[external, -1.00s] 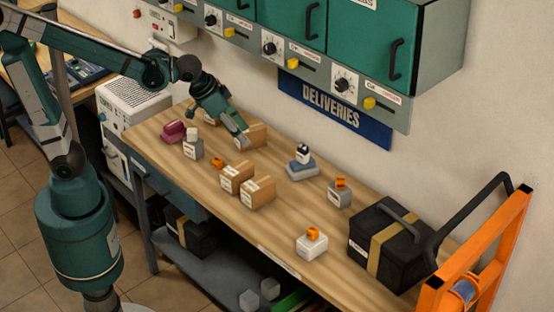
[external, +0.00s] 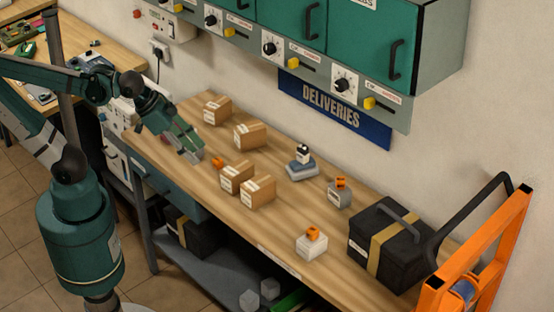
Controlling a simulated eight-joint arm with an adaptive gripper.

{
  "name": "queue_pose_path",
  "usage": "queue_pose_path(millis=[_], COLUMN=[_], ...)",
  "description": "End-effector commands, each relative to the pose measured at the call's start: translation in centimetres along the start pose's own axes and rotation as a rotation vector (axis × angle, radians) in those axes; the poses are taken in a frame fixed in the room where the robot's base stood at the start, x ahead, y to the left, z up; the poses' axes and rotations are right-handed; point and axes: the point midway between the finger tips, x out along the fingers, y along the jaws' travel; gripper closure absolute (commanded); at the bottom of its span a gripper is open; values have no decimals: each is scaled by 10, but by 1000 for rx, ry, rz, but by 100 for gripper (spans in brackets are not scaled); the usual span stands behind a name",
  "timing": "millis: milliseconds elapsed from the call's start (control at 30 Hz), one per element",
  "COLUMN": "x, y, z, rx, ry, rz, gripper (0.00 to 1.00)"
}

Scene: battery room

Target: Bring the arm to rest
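My gripper (external: 194,154) is over the left end of the wooden workbench (external: 215,180), pointing down and to the right. Its fingertips are small and dark here, so I cannot tell whether it is open or shut, or if it touches anything. It covers the spot where a maroon item and a grey block stood in the earlier picture; a bit of grey shows at its tip. My arm reaches in from the left, bent at the elbow.
Cardboard boxes (external: 217,110) stand just right of my gripper, with several in all. An orange piece (external: 218,164) lies near its tip. Farther right are small blocks, a black case (external: 388,245) and an orange frame (external: 490,255). Green cabinets (external: 372,45) hang above the bench.

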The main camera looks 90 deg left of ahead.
Motion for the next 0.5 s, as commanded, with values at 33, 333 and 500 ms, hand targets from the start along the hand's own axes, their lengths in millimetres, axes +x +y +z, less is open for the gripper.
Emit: queue_pose_path(millis=[33, 333, 500], x=[-1, -6, -6], y=[2, 10, 10], z=[8, 26, 27], rx=[10, 44, 46], ry=[3, 16, 17], rz=[5, 22, 23], gripper=[61, 61, 61])
